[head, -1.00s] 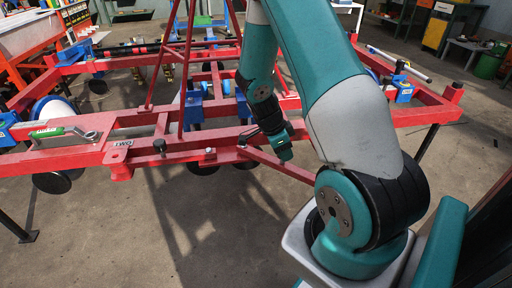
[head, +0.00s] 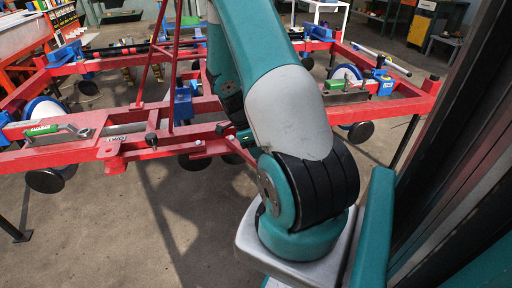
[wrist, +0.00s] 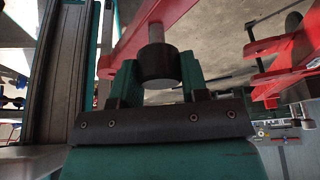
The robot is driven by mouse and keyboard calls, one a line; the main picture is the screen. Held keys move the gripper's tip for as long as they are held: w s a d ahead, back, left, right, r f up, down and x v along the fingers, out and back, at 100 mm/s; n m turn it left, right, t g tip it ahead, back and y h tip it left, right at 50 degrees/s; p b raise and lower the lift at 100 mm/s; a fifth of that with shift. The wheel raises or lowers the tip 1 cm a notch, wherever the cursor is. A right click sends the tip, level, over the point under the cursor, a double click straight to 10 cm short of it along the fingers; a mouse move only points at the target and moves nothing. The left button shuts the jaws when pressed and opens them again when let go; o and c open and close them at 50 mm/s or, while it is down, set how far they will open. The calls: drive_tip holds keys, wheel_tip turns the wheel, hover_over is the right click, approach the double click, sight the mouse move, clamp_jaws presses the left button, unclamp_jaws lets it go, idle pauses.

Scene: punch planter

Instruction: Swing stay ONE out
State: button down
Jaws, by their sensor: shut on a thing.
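In the wrist view my gripper (wrist: 158,80) is shut on a black round knob (wrist: 157,64) with a grey shaft. The knob sits on a red bar (wrist: 140,30), which I take to be stay ONE; no label on it is readable. In the head view my gripper (head: 243,136) shows only in part at the near rail of the red frame (head: 65,155). My arm hides most of the bar there. A tag reading TWO (head: 115,139) is on a bracket to the left.
A green-handled tool (head: 42,130) and a wrench (head: 78,130) lie on the left of the frame. Discs (head: 45,180) hang below it. Dark uprights (head: 450,150) stand close on the right. The concrete floor (head: 110,230) in front is clear.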

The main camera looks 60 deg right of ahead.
drive_tip(key=c, duration=0.6)
unclamp_jaws()
drive_tip(key=shift+r, duration=0.15)
drive_tip(key=p+v, duration=0.3)
drive_tip(key=v, duration=1.4)
drive_tip(key=shift+w, duration=0.1)
